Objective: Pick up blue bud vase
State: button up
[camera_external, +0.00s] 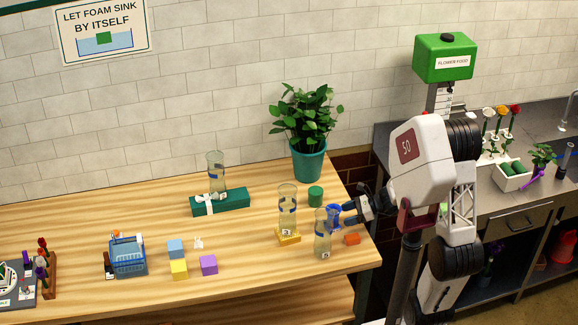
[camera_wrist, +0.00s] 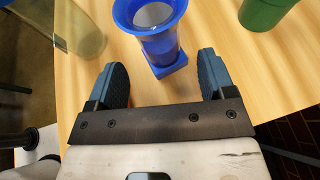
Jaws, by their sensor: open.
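The blue bud vase (camera_external: 334,214) stands upright near the right end of the wooden table, partly hidden behind a clear vase in the external view. In the wrist view the blue bud vase (camera_wrist: 155,32) has a flared rim and a square base, just beyond and between my fingertips. My gripper (camera_wrist: 163,80) is open and empty, one finger to each side of the vase's base line. In the external view my gripper (camera_external: 355,211) comes in from the right, close beside the vase.
A clear vase (camera_external: 322,236) stands close in front; another (camera_external: 287,208) is on a yellow block. A green cylinder (camera_external: 315,196) stands just behind, also in the wrist view (camera_wrist: 264,12). A potted plant (camera_external: 307,150) stands behind.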

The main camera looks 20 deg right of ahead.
jog(key=shift+a+f, duration=0.2)
jog(key=shift+a, duration=0.25)
jog(key=shift+a, duration=0.1)
jog(key=shift+x, duration=2.55)
jog(key=shift+w, duration=0.1)
jog(key=c, duration=1.2)
jog(key=shift+r, duration=0.2)
